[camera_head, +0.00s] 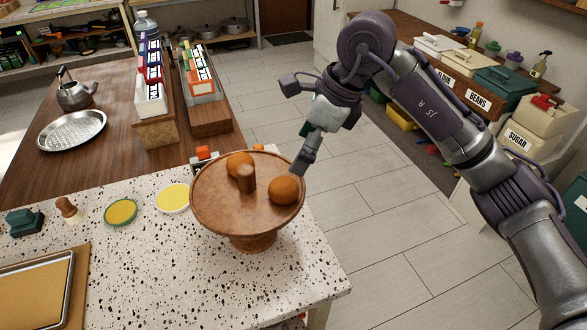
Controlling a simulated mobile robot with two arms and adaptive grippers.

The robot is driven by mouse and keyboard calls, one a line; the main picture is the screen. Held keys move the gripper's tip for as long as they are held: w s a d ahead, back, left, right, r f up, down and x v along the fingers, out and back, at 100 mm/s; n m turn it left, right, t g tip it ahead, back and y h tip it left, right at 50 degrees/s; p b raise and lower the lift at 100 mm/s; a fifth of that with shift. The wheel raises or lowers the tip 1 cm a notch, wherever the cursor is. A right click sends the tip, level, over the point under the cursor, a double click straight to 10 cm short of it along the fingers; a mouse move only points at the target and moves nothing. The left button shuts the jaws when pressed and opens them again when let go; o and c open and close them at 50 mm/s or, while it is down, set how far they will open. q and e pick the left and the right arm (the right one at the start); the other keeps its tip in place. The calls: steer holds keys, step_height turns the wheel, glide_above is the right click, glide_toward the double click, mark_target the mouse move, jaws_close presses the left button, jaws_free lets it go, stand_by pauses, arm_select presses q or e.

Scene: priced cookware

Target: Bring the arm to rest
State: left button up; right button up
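My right arm comes in from the right, bent high over the floor beside the counter. Its gripper (302,160) points down and left, near the right rim of a brown wooden cake stand (225,205). I cannot tell whether its fingers are open or shut, and nothing shows held in it. Two orange-brown round items, one at the back (239,162) and one at the right (284,190), sit on the stand around its central wooden knob (246,178). The gripper looks close to the right one, apparently apart from it. My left gripper is not in view.
The speckled counter (150,260) holds a yellow-topped round dish (173,197), a green-rimmed one (121,212) and a tray (35,290). A kettle (74,92) and metal platter (72,130) stand on the wooden table. Labelled bins (503,90) line the right. The tiled floor (390,240) is open.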

steer(key=shift+d+r, duration=0.15)
steer(key=shift+r, duration=0.25)
